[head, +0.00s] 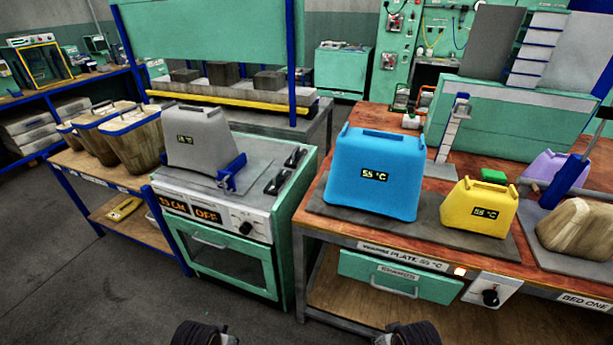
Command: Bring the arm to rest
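My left gripper (203,333) shows at the bottom edge of the head view, left of the middle, in front of the green oven-like unit (222,262). My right gripper (408,333) shows at the bottom edge, right of the middle, in front of the wooden bench (368,238). Only the dark upper parts of both are in the frame. Their fingers are too cut off to show whether they are open. Both are apart from the benches and low over the floor. No object shows in either.
A blue block (372,172) and a yellow block (478,208), both reading 55 °C, stand on a dark plate (430,228). A grey block (200,138) stands on the green unit. Wooden tubs (135,138) stand at left. Grey floor (80,275) is clear at lower left.

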